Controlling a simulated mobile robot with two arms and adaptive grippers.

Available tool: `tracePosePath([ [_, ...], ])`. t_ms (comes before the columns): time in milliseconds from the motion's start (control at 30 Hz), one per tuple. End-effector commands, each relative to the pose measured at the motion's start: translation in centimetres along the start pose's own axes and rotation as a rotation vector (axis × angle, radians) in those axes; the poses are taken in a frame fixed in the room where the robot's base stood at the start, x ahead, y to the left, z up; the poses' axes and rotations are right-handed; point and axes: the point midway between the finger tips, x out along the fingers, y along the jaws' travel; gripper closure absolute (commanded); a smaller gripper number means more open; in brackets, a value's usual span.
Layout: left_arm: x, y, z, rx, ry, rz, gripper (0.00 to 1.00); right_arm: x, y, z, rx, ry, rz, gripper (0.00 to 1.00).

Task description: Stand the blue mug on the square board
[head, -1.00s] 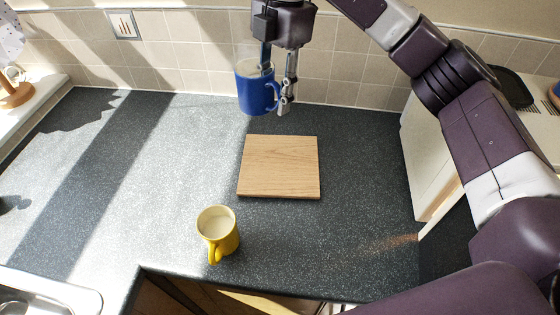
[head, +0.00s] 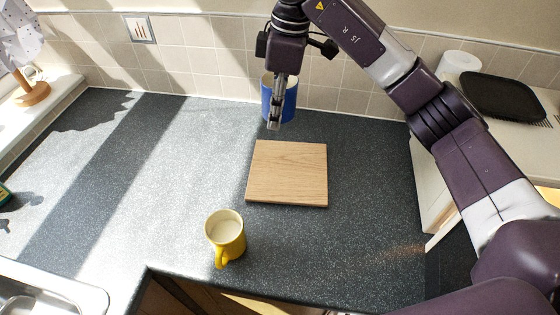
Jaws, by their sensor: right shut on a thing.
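The blue mug (head: 290,105) is upright behind the square board, partly hidden by the fingers of my right gripper (head: 276,117). My right gripper is shut on the blue mug. Whether the mug's base is clear of the counter is hard to tell. The square wooden board (head: 287,174) lies flat on the dark counter, with nothing on it. My left gripper is not in view.
A yellow mug (head: 225,237) stands on the counter in front of the board, to its left. The tiled wall (head: 200,75) is close behind the blue mug. A sink (head: 50,295) is at the lower left. The counter left of the board is clear.

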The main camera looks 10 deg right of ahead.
Motion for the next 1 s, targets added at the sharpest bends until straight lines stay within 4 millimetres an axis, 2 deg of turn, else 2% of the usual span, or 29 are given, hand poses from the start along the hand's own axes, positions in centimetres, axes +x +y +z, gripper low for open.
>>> tracePosePath([
  [233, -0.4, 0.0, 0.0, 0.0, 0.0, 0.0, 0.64, 5.0, -0.2, 0.6, -0.001, 0.003, -0.004, 1.0],
  [500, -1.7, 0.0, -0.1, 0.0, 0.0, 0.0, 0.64, 10.3, -0.1, 1.4, -0.001, 0.0, -0.001, 1.0],
  [733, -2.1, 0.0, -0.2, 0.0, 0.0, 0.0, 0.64, 12.3, 0.0, 1.6, -0.002, 0.002, 0.001, 1.0],
  [1000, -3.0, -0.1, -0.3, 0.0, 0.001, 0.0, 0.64, 15.7, 0.0, 2.0, -0.002, 0.001, 0.001, 1.0],
])
